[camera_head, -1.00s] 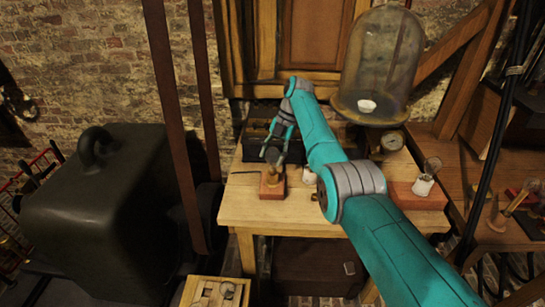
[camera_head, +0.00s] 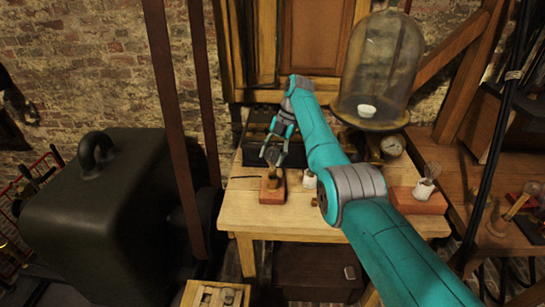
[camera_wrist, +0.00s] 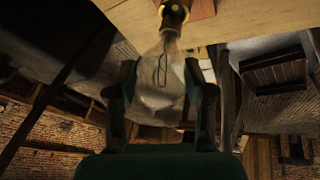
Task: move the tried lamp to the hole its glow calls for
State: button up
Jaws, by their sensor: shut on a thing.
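My gripper (camera_head: 273,156) is over the reddish wooden block (camera_head: 272,194) at the left of the workbench. In the wrist view my gripper (camera_wrist: 160,80) is shut on a clear glass lamp (camera_wrist: 158,88), with a finger on each side of the bulb. The lamp's brass base (camera_wrist: 174,12) points toward the block (camera_wrist: 201,8), at a brass socket. I cannot tell whether the base is seated in it. A dark filament loop shows inside the glass, with no clear glow. The head view shows the lamp too small to make out.
A white pot (camera_head: 309,180) stands right of the block. Another red block (camera_head: 415,201) with a white jar (camera_head: 424,189) is at the bench's right. A glass bell jar (camera_head: 385,60) and a gauge (camera_head: 392,145) stand behind. A wooden tray (camera_head: 190,296) sits low in front.

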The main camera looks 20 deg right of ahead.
aim_at(270, 150)
jog(key=shift+r, duration=2.15)
